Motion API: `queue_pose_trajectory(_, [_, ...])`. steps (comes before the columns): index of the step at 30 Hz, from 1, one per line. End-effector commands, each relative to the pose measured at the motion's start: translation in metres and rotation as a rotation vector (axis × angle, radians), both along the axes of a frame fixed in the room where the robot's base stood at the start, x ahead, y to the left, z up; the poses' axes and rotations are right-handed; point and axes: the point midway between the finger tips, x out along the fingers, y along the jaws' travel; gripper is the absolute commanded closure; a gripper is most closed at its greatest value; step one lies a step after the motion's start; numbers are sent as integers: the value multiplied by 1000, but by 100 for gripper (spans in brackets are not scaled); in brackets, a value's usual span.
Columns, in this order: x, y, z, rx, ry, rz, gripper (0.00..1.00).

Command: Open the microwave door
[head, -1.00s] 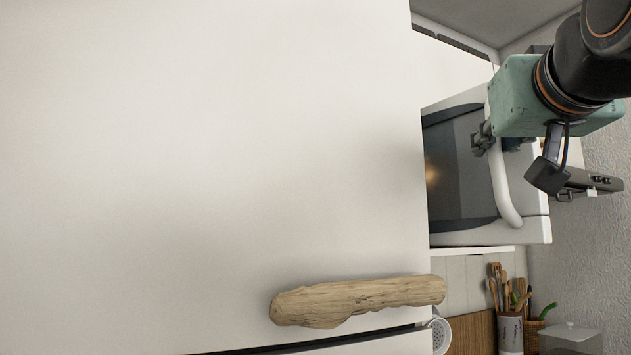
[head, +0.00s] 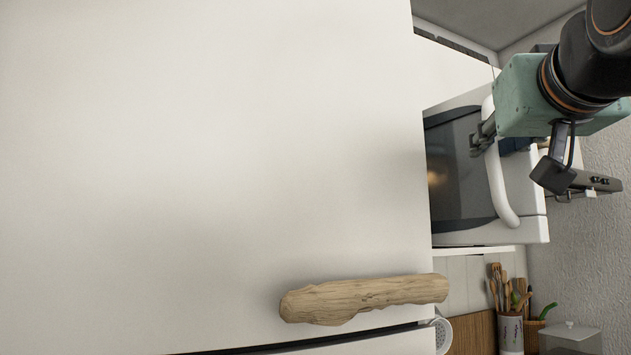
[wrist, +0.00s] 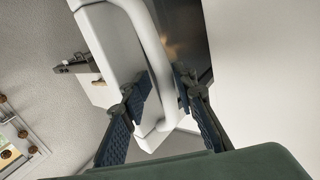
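The white microwave (head: 540,195) is at the right of the head view. Its dark window (head: 455,165) faces left, and the door looks closed. A curved white handle (head: 497,185) runs along the door and also shows in the wrist view (wrist: 151,40). My gripper (head: 480,139) is at the upper part of this handle. The exact contact is partly hidden by the fingers.
A large white fridge-like front (head: 210,150) fills the left, with a driftwood handle (head: 365,297) jutting out near its lower edge. Below the microwave are a utensil holder (head: 509,333) and a clear container (head: 570,338). A textured wall (head: 605,240) is at the right.

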Motion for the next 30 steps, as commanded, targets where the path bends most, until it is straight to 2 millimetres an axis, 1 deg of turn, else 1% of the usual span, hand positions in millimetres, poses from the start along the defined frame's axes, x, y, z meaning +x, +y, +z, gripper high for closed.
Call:
queue_pose_trajectory(6, [1, 3, 1, 1, -1, 5, 75])
queue_pose_trajectory(8, [-2, 3, 1, 0, -3, 5, 75])
queue_pose_trajectory(10, [-9, 5, 2, 0, -5, 5, 75])
queue_pose_trajectory(14, [-32, 11, 2, -1, -6, 6, 75])
queue_pose_trajectory(18, [-62, 18, 2, -1, -6, 4, 75])
queue_pose_trajectory(21, [-82, 23, 2, 0, -4, 4, 75])
queue_pose_trajectory(24, [-97, 27, 1, -1, -2, 4, 75])
queue_pose_trajectory(27, [-108, 29, 1, -1, -2, 3, 75])
queue_pose_trajectory(30, [-114, 31, 0, 0, 0, 3, 75])
